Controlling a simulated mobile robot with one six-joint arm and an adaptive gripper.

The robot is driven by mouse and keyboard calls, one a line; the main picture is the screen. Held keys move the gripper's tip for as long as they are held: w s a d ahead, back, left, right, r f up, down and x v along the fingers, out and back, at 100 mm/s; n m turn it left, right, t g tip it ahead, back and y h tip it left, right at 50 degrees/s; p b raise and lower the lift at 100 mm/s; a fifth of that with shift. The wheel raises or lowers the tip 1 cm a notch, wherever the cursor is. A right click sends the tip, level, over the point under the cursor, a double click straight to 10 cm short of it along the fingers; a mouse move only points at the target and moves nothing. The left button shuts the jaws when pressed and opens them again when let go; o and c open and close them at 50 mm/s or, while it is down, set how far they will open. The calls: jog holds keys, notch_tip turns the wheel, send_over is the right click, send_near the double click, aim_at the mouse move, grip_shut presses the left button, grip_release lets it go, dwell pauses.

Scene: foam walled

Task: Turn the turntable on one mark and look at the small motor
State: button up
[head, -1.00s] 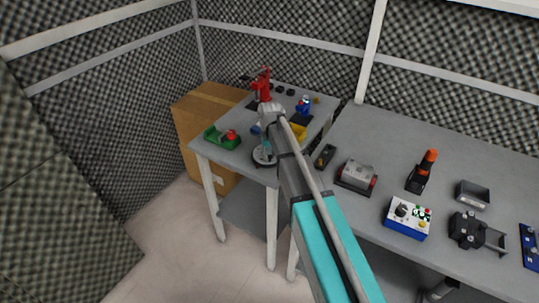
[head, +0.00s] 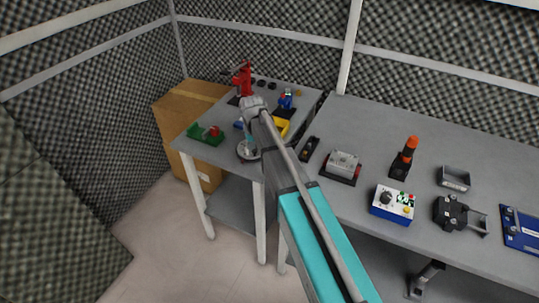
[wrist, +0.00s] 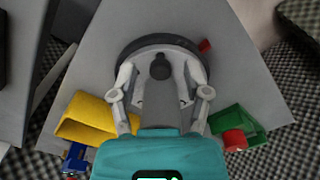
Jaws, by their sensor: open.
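The turntable (wrist: 128,47) shows in the wrist view as a dark round rim with a light grey disc and a red mark on its right edge. A dark upright knob-like part (wrist: 160,67) stands near its middle; I cannot tell whether it is the small motor. My gripper (wrist: 160,82) is open, its pale fingers spread on either side of that part, with nothing visibly held. In the head view the turntable (head: 246,153) sits near the front of the left table, partly hidden by my arm. My gripper there is mostly hidden too.
A green tray with a red piece (head: 205,134) and a yellow bin (head: 282,127) flank the turntable. A red device (head: 243,82) stands behind. The right bench holds a grey unit on a red and black base (head: 343,164) and a blue control box (head: 393,204).

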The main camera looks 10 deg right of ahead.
aim_at(239, 150)
jog(key=shift+a+m, duration=0.1)
jog(key=shift+m, duration=0.2)
jog(key=shift+a+m, duration=0.45)
jog(key=shift+m, duration=0.5)
jog(key=shift+a+m, duration=0.4)
jog(key=shift+m, duration=0.55)
jog(key=m, duration=0.1)
jog(key=a+m, duration=0.1)
jog(key=m, duration=0.2)
jog(key=shift+w+a+m, duration=0.4)
jog(key=m, duration=0.2)
jog(key=w+a+m, duration=0.1)
jog(key=m, duration=0.1)
jog(key=shift+w+a, duration=0.15)
jog(key=shift+w, duration=0.05)
jog(key=m, duration=0.1)
jog(key=w+m, duration=0.1)
jog(key=m, duration=0.2)
jog(key=shift+w+a+m, duration=0.35)
jog(key=shift+m, duration=0.05)
notch_tip(239, 150, up, 14)
jog(key=p, duration=1.4)
jog(key=s+d+f+n+b, duration=0.4)
jog(key=s+d, duration=0.3)
jog(key=s, duration=0.2)
jog(key=s+d+f+n+b, duration=0.3)
jog(key=s+d+n, duration=0.4)
jog(key=s+d, duration=0.1)
jog(key=shift+s+f+b, duration=0.35)
jog(key=shift+s, duration=0.3)
